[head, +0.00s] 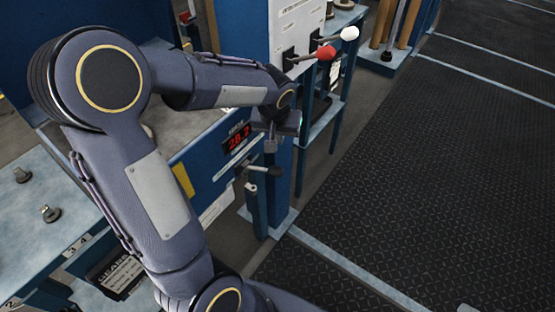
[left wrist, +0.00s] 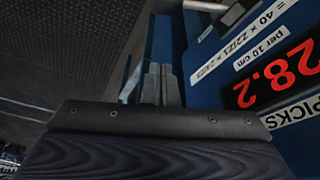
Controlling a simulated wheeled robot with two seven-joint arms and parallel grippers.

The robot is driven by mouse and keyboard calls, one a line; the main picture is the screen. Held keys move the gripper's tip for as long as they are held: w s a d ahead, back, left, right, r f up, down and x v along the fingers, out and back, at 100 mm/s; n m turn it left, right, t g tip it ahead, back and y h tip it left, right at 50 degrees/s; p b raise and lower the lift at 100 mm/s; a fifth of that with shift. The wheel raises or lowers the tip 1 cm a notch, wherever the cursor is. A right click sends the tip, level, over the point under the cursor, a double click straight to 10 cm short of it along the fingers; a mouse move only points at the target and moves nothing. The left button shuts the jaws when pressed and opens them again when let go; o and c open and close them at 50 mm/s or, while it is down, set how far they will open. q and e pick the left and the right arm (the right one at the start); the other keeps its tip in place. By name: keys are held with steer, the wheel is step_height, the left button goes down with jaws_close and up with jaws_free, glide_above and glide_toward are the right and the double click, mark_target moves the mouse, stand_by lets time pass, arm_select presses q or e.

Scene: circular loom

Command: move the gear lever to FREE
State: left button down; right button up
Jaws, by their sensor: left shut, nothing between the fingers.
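A short lever with a dark knob (head: 275,171) sticks out to the right from the blue machine front, below the red number display (head: 237,138). I cannot read a FREE mark, nor be sure that this is the gear lever. My left gripper (head: 270,146) is shut and empty, just above this lever and apart from it, by the panel's right edge. In the left wrist view its closed fingers (left wrist: 161,86) point along the blue panel, with the display (left wrist: 275,80) reading 28.2 at the right. My right gripper is not in view.
A red-knobbed lever (head: 326,52) and a white-knobbed lever (head: 349,33) stick out from the light panel above. Gear-like parts (head: 50,213) lie on the bench at left, above a GEARS placard (head: 118,274). The dark floor (head: 430,170) at right is clear.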

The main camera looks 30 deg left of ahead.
mark_target(265, 169)
arm_select(q)
step_height(265, 169, down, 9)
steer(key=b, duration=0.2)
steer(key=shift+s+d+r, duration=0.15)
steer(key=shift+s, duration=0.3)
steer(key=shift+s, duration=0.1)
stand_by(0.3)
